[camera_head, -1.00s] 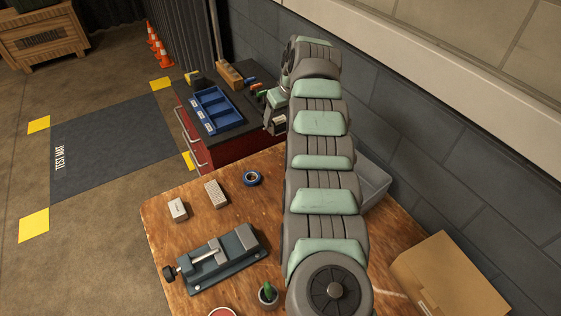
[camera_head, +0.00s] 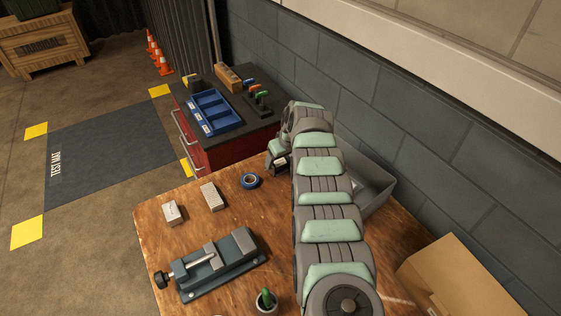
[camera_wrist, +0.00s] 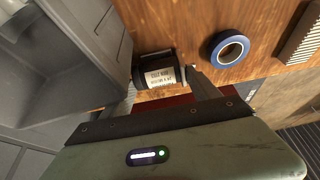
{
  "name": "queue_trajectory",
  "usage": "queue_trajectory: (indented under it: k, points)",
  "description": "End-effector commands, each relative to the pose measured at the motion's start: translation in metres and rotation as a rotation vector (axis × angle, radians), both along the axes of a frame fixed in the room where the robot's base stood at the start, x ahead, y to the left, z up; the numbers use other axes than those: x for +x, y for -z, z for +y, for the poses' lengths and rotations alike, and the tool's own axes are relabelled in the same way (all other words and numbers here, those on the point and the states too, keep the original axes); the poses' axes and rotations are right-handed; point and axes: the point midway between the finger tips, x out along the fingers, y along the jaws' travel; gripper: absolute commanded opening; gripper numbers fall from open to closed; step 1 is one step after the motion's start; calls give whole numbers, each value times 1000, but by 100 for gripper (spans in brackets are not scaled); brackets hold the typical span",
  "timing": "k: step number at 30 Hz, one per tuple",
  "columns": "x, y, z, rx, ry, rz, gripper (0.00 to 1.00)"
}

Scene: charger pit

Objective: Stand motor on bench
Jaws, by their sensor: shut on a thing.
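My gripper (camera_wrist: 160,92) is shut on the motor (camera_wrist: 157,70), a dark cylinder with a pale printed label, which sits between the two fingers in the wrist view. In the head view the motor (camera_head: 280,166) shows partly beneath my gripper (camera_head: 278,158), near the far edge of the wooden bench (camera_head: 220,226). In the wrist view it overlaps the bench edge. I cannot tell whether it touches the bench top.
A blue tape roll (camera_head: 250,181) and two small blocks (camera_head: 211,197) (camera_head: 173,213) lie left of the gripper. A grey bin (camera_head: 372,180) stands right. A vise (camera_head: 213,263), a cactus (camera_head: 266,300) and a cardboard box (camera_head: 455,275) are nearer. A red cabinet (camera_head: 225,150) stands behind the bench.

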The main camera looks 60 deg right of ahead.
Motion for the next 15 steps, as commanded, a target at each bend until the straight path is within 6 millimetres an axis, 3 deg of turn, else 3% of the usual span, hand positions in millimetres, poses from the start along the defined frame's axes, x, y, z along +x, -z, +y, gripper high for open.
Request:
queue_trajectory:
  k: [9,10,15]
  points:
    - [1,2,-1,-3,0,-1,1]
    - [1,2,0,-3,0,-1,71]
    - [1,1,0,-2,-1,0,85]
